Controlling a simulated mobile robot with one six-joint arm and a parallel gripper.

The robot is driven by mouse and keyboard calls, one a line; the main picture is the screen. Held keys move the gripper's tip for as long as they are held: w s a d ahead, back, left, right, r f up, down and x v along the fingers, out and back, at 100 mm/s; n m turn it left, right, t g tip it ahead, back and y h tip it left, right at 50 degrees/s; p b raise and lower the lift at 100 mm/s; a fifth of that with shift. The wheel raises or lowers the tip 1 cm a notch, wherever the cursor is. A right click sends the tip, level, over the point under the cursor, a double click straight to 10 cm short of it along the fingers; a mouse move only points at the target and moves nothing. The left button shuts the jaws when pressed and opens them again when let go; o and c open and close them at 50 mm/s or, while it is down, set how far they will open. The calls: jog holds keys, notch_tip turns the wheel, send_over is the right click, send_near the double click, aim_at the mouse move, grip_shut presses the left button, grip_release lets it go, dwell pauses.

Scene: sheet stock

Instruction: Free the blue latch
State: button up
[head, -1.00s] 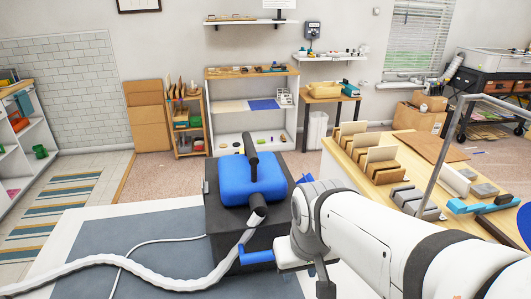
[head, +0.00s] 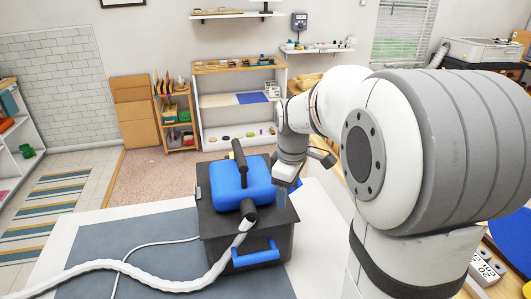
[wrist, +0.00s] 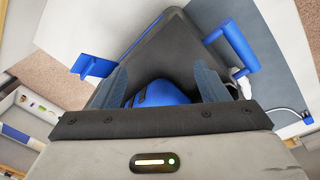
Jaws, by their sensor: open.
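A dark box (head: 222,228) stands on the table with a rounded blue unit (head: 232,194) on top. A blue handle (head: 256,257) is on its front face; it also shows in the wrist view (wrist: 232,46). A small blue piece (wrist: 95,67), which looks like the latch, sticks out from the box's other side at left in the wrist view. In the head view my gripper (head: 282,200) hangs by the box's right side and mostly hides that piece. In the wrist view my gripper (wrist: 160,78) is open and empty, the blue unit partly showing between its fingers.
A white ribbed hose (head: 150,278) runs from the blue unit across the grey mat (head: 178,225). A thin white cable (head: 128,258) lies beside it. Shelves (head: 240,105) stand along the back wall. The mat left of the box is mostly clear.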

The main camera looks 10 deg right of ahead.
jog(key=w+d+n+p, duration=0.1)
jog(key=w+d+n, duration=0.1)
jog(key=w, duration=0.2)
jog(key=w+d+n+p, duration=0.1)
jog(key=w+d+n, duration=0.1)
jog(key=w+n, duration=0.1)
jog(key=w+d+f+n+g+p, duration=0.1)
jog(key=w+d+n, duration=0.1)
jog(key=w, duration=0.2)
jog(key=shift+w+d+n+p, duration=0.3)
jog(key=shift+w+d+p, duration=0.05)
jog(key=shift+p, duration=0.05)
jog(key=shift+w+d+f, duration=0.15)
jog(key=shift+f, duration=0.45)
notch_tip(320, 180, down, 7)
jog(key=shift+p, duration=0.55)
jog(key=shift+c, duration=0.2)
jog(key=c, duration=0.9)
